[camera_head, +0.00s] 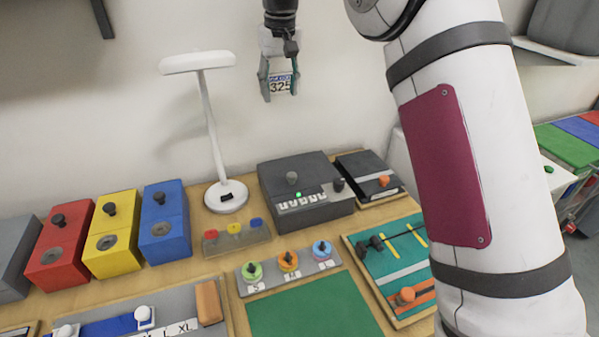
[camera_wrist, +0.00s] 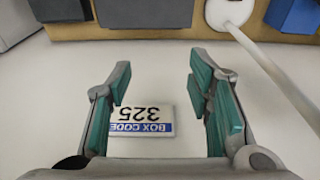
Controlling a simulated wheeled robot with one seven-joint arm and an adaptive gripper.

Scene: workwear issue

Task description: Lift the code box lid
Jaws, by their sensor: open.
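The code box (camera_head: 305,172) appears to be the dark grey box at the back of the table, left of my arm. A dark box (camera_wrist: 145,12) shows partly at the top of the wrist view. My gripper (camera_head: 279,92) is high above the table near the wall, open and empty. A card (camera_head: 281,83) reading "BOX CODE 325" shows between its fingers, upside down in the wrist view (camera_wrist: 140,121).
A white lamp (camera_head: 208,120) stands left of the code box. Blue (camera_head: 165,226), yellow (camera_head: 112,237) and red (camera_head: 58,256) knobbed boxes stand farther left. A black flat case (camera_head: 368,177) lies right of it. Coloured knobs (camera_head: 288,260) and a green mat (camera_head: 315,308) lie in front.

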